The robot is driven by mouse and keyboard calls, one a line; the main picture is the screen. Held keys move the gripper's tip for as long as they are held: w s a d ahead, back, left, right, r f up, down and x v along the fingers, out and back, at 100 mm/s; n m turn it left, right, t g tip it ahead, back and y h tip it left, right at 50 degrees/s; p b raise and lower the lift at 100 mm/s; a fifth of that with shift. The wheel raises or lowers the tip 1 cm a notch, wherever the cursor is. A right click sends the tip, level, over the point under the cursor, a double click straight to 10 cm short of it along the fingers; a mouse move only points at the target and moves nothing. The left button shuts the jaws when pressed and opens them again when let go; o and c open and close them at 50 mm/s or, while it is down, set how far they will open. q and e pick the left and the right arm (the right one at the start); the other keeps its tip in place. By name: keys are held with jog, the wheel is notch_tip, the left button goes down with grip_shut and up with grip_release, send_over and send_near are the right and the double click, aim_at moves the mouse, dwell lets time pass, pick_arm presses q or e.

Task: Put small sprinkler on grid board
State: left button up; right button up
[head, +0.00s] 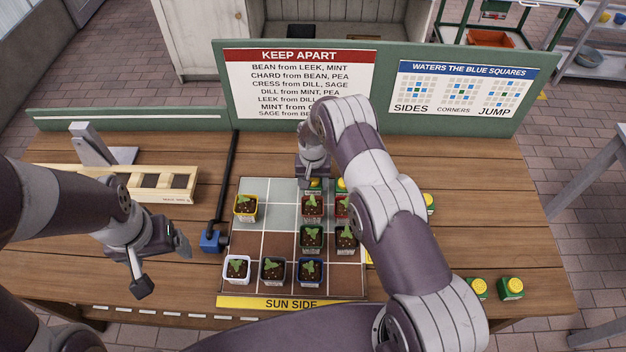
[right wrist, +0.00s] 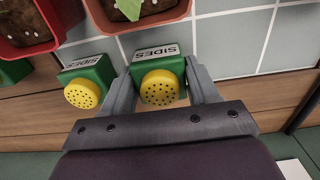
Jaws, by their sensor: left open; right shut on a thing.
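My right gripper (right wrist: 160,88) is shut on a small green sprinkler with a yellow perforated head (right wrist: 159,88), labelled SIDES. In the head view this sprinkler (head: 314,184) is at the far edge of the grid board (head: 283,190), above a potted seedling column. I cannot tell whether it rests on anything. A second SIDES sprinkler (right wrist: 82,93) stands beside it in the right wrist view. The board has grey-green squares at the back and brown ones in front, with several potted seedlings (head: 311,237). My left gripper (head: 162,266) is open and empty, left of the board.
More sprinklers (head: 511,287) stand on the table's right. The KEEP APART sign (head: 300,80) and the watering-pattern sign (head: 458,90) stand behind.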

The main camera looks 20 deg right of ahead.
jog(key=shift+w+f, duration=0.1)
jog(key=shift+f, duration=0.55)
jog(key=o, duration=1.1)
jog(key=shift+r, duration=0.15)
jog(key=shift+r, duration=0.25)
notch_tip(320, 180, up, 11)
jog(key=b, duration=0.3)
jog(key=shift+b, duration=0.35)
jog(key=s+r+n, duration=0.1)
jog(key=s+r, duration=0.3)
jog(key=s, duration=0.4)
jog(key=s+d+r+n+t, duration=0.1)
jog(key=s+r, duration=0.4)
jog(key=s, duration=0.4)
jog(key=s+d+r+n, duration=0.1)
jog(key=s+r, duration=0.3)
jog(key=s, duration=0.5)
jog(key=shift+s+d+r, duration=0.1)
jog(key=shift+d+r, duration=0.05)
jog(key=shift+r, duration=0.2)
